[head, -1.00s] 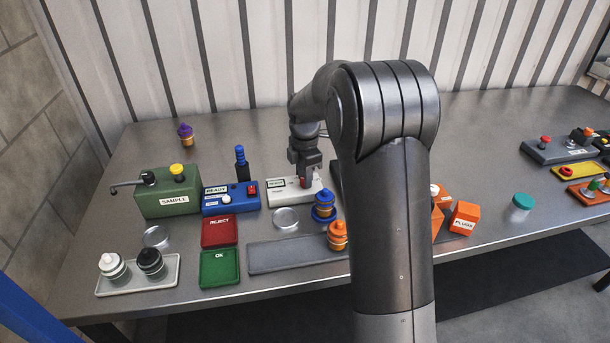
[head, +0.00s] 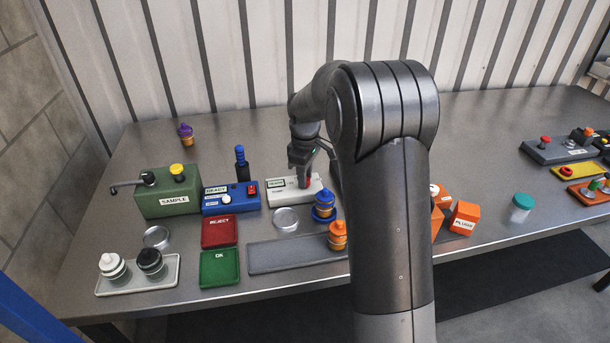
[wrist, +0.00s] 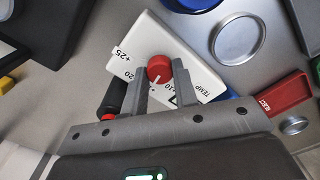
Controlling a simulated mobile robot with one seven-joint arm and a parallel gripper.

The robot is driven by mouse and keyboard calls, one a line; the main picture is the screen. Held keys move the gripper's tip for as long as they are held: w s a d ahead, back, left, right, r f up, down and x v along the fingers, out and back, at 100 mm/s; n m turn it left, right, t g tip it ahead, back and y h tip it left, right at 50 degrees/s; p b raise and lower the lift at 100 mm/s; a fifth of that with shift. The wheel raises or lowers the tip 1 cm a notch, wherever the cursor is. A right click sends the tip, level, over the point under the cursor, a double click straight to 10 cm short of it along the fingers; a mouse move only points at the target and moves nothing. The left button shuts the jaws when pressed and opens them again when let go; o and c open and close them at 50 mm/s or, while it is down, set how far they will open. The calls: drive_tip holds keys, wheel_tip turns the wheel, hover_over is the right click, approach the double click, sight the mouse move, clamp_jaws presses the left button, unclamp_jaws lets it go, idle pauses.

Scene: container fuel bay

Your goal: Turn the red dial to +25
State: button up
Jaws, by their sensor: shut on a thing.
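The red dial (wrist: 159,68) sits on a white panel box (wrist: 172,45) with printed marks. In the wrist view "+25" and a "20" read at the left, and a "10" and "TEMP" show near the fingers. The dial's white pointer line is directed toward the gripper side, not at "+25". My gripper (wrist: 164,72) is shut on the dial, one finger on each side. In the head view my gripper (head: 304,172) is over the white box (head: 285,194), and the dial (head: 309,182) shows only partly below it.
A round metal dish (head: 286,219) and blue-capped bottle (head: 323,206) are in front.

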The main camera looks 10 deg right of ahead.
drive_tip(key=m, duration=0.6)
drive_tip(key=shift+m, duration=0.3)
drive_tip(key=m, duration=0.6)
drive_tip(key=shift+m, duration=0.3)
drive_tip(key=o, duration=1)
wheel_tip(320, 180, up, 11)
drive_tip(key=shift+f, duration=0.1)
